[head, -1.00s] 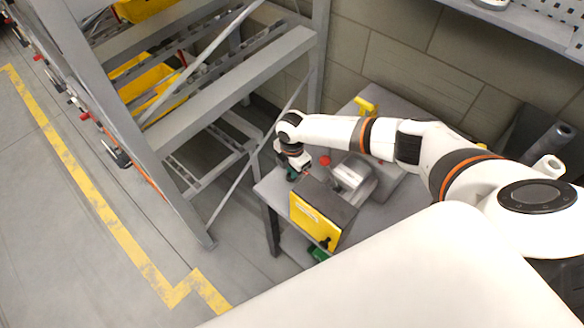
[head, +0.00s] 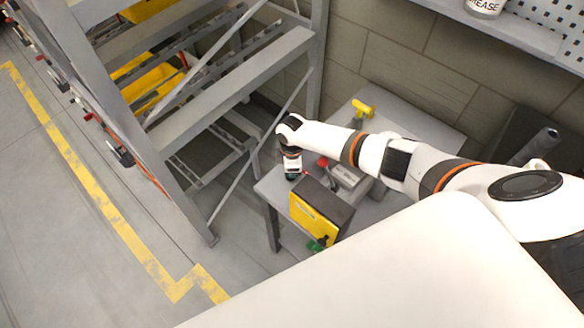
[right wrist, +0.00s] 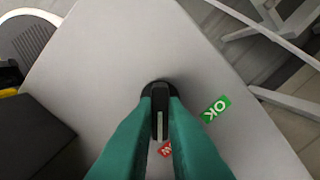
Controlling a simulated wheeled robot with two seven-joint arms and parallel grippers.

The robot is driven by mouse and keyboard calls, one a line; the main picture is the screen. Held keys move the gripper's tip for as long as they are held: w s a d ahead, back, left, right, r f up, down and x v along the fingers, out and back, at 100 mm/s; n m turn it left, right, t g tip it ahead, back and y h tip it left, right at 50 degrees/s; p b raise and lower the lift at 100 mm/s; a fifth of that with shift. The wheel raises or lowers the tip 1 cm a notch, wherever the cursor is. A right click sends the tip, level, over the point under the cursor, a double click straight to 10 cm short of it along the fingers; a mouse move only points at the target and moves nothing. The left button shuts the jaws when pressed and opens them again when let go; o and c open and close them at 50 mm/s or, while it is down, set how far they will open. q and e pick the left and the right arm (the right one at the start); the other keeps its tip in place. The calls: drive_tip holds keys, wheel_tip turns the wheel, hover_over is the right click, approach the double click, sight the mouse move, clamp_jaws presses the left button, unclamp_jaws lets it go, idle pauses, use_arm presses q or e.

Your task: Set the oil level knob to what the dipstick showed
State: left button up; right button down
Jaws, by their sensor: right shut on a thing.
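My right gripper (right wrist: 160,125) has its green fingers shut on a small black knob (right wrist: 160,92) on the grey tabletop. The knob carries a light stripe along its bar; I cannot tell which end is the pointer. In the head view my right gripper (head: 292,172) is over the table's left corner, and the knob is hidden. No dipstick can be made out. My left gripper is not in view.
A yellow-fronted box (head: 313,217) stands at the table's (head: 271,188) front edge, close to the gripper. A red-topped part (head: 322,162) and a yellow part (head: 363,108) stand farther back. A grey rack (head: 232,75) is at the left. Something green (head: 316,244) shows below the box.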

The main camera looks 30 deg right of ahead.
idle(0.5)
drive_tip(key=c, duration=1.5)
unclamp_jaws()
wheel_tip(320, 180, up, 12)
drive_tip(key=shift+r, duration=0.1)
